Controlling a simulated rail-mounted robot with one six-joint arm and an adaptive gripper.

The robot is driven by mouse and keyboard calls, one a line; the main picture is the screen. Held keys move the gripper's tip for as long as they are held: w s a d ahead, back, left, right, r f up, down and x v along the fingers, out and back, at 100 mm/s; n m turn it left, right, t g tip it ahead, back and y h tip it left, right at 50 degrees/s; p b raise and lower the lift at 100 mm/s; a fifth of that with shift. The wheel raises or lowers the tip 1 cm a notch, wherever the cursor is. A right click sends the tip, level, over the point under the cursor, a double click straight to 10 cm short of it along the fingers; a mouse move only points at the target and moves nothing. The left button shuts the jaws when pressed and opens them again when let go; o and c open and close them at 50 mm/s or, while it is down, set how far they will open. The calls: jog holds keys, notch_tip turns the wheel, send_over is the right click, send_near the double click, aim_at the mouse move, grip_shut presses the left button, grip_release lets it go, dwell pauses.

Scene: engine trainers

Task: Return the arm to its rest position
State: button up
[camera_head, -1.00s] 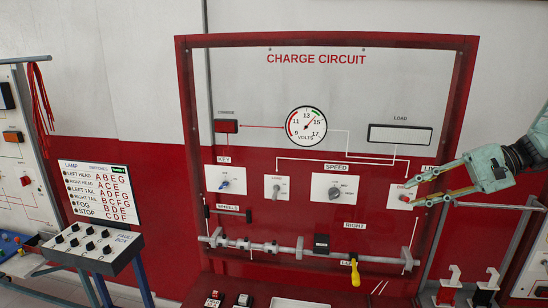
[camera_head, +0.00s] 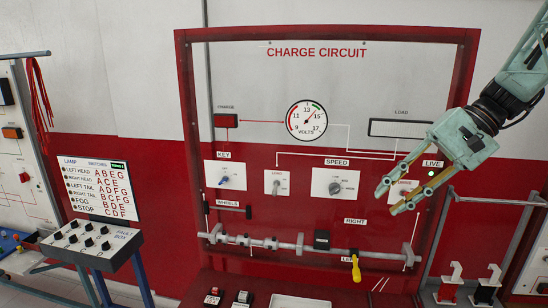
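My gripper (camera_head: 388,202) is on the right side of the view, in front of the charge circuit board (camera_head: 265,85). It points down and to the left, and my arm comes in from the upper right. The two fingers are apart with a gap between them, and nothing shows between them. The fingers partly cover a white control plate (camera_head: 406,185) under the LIVE label (camera_head: 432,163). I cannot tell how far the fingers are from the board.
The board carries a voltmeter (camera_head: 306,119), switch plates (camera_head: 340,184) and a horizontal shaft (camera_head: 285,246) with a yellow-handled lever (camera_head: 355,268). A grey railing (camera_head: 500,202) and red and black stands (camera_head: 450,284) are at lower right. A fault box (camera_head: 92,246) stands at left.

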jog(key=s+a+f+n+t+h+b, duration=0.1)
jog(key=s+a+h, duration=0.1)
jog(key=s, duration=0.9)
jog(key=s+a+f+n+t+h+b, duration=0.1)
jog(key=s+a+f+n+h+b, duration=0.1)
jog(key=s, duration=0.9)
jog(key=s+a+f+n+t+h+b, duration=0.1)
jog(key=s+a+f+n+h, duration=0.1)
jog(key=s, duration=0.9)
jog(key=shift+s+a+h+b, duration=0.15)
jog(key=shift+a+h+b, duration=0.2)
jog(key=shift+a+h, duration=0.55)
